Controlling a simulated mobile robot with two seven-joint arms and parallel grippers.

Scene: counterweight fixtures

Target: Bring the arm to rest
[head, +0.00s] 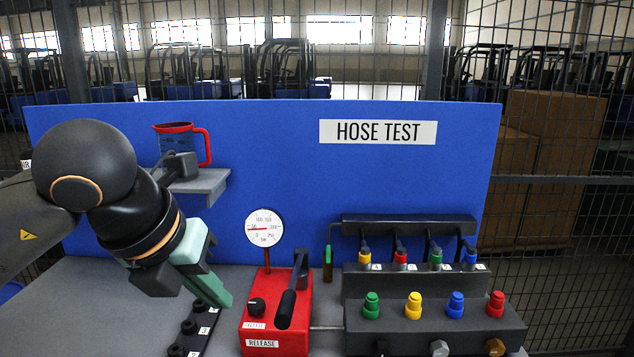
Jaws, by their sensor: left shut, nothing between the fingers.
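My left arm comes in from the left. Its gripper (222,302) points down and to the right, with teal fingers shut and nothing between them. In the picture the fingertips are just left of the red pump box (276,315) and overlap the upper part of a black strip with round sockets (195,328). I cannot tell whether they touch either one. My right gripper does not show.
The red box carries a gauge (264,227) and a black-handled lever (288,300). A dark manifold (420,318) with coloured caps stands right. A jug (177,145) sits on a shelf (203,183) on the blue board (270,150). Bare table lies at the left.

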